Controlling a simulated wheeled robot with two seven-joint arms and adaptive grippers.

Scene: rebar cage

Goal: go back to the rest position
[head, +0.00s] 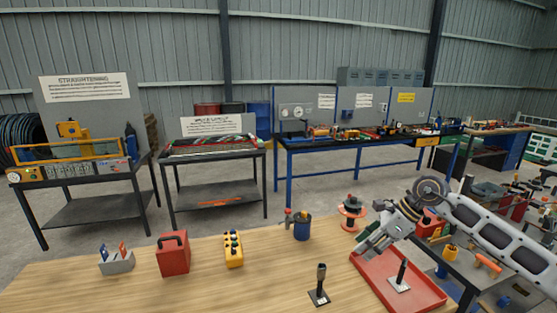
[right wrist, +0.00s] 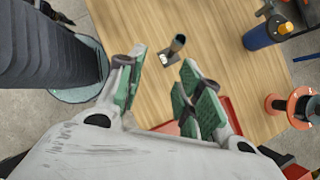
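My right gripper (head: 366,247) hangs above the far left part of the red tray (head: 435,297) on the wooden bench. In the right wrist view its green-padded fingers (right wrist: 164,78) are apart with nothing between them. A dark-handled tool on a flat base with a white label (head: 319,287) stands upright left of the tray; a dark-handled piece also shows beyond the fingertips in the wrist view (right wrist: 176,45). A similar piece on a pale base (head: 399,279) stands in the tray. My left gripper is in neither view.
On the bench (head: 205,285) are a grey holder (head: 117,264), a red box (head: 173,256), a yellow button box (head: 233,250), a blue container (head: 302,227) and an orange-red spool (head: 351,214). The bench's front left is clear. More worktables stand behind.

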